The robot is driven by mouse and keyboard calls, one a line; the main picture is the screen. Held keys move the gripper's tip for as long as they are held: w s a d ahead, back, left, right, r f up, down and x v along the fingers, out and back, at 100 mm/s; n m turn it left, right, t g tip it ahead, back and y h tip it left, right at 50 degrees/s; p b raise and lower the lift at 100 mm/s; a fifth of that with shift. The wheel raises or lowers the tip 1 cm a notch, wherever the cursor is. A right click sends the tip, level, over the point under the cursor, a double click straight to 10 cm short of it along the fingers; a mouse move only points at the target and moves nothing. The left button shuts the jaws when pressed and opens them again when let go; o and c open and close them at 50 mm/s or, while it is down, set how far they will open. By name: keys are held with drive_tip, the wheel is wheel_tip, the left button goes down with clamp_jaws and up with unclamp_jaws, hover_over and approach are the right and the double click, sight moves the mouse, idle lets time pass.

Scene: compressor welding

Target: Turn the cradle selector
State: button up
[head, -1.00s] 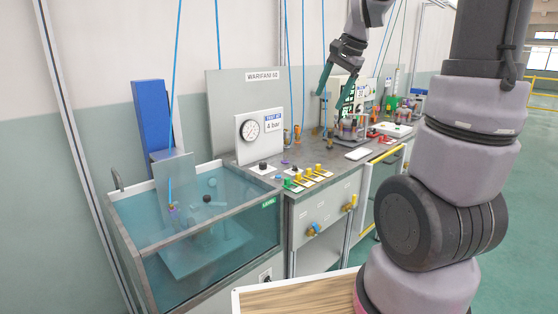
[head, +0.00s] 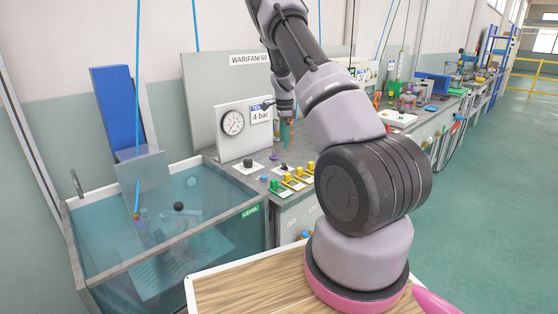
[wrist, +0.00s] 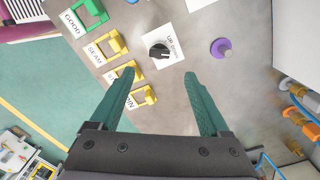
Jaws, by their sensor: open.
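The cradle selector is a black knob (wrist: 160,50) on a white plate marked UP and DOWN in the wrist view. It also shows as a small dark knob (head: 284,167) on the grey bench in the head view. My gripper (wrist: 158,78) is open and empty, its two green fingers spread apart. In the wrist view the knob lies just beyond the fingertips, roughly centred between their lines. No contact shows.
A purple button (wrist: 221,48) sits beside the selector. A row of yellow handles (wrist: 115,43) and a green one (wrist: 84,14) lie on the other side. Orange fittings (wrist: 300,108) stand near the wall. A water tank (head: 165,240) and pressure gauge (head: 233,123) are at left.

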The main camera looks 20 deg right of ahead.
sight(284, 164)
wheel_tip(284, 164, down, 10)
drive_tip(key=shift+f, duration=0.1)
idle(0.4)
clamp_jaws()
